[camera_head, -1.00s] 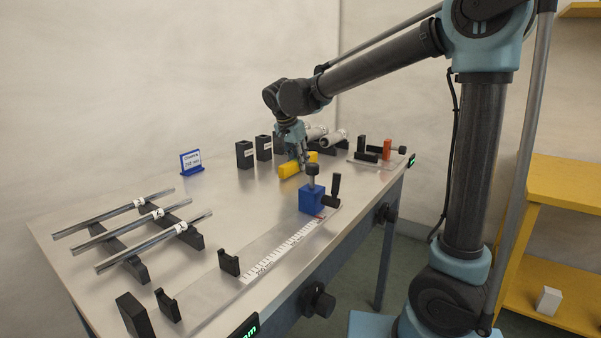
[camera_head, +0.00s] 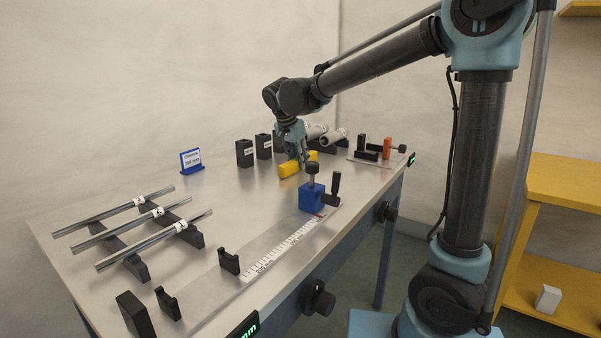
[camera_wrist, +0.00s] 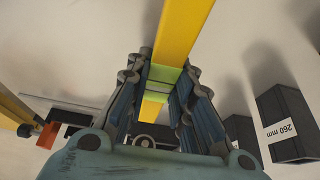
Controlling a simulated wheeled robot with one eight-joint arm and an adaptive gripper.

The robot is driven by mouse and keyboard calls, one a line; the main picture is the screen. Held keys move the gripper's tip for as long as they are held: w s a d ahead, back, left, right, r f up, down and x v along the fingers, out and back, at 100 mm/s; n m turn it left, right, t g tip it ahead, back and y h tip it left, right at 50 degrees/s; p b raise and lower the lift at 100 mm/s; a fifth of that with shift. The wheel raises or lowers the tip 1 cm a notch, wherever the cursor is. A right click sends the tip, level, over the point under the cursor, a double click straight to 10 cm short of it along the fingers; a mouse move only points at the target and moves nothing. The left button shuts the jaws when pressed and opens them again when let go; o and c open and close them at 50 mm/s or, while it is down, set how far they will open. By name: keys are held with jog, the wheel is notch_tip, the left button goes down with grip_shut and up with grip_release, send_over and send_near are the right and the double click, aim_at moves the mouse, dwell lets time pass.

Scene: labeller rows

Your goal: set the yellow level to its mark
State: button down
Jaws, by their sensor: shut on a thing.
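The yellow level (camera_head: 290,169) is a long bar toward the back of the metal table. My gripper (camera_head: 302,157) reaches down over it from above and is shut on its middle. In the wrist view the level (camera_wrist: 184,30) runs between the two dark fingers of my gripper (camera_wrist: 160,86), with a green band at the grip. Whether the level rests on the table or hangs just above it, I cannot tell. I cannot make out a mark for the level.
Black labelled blocks (camera_head: 244,153) stand left of my gripper, near a blue sign (camera_head: 190,161). Grey cylinders (camera_head: 334,137) lie close behind. A blue clamp block (camera_head: 312,198) sits on the ruler rail (camera_head: 275,250) in front. Metal rods (camera_head: 125,225) lie on supports at left. The middle tabletop is clear.

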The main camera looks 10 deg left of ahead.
jog(key=shift+f, duration=0.15)
jog(key=c, duration=1.3)
grip_release()
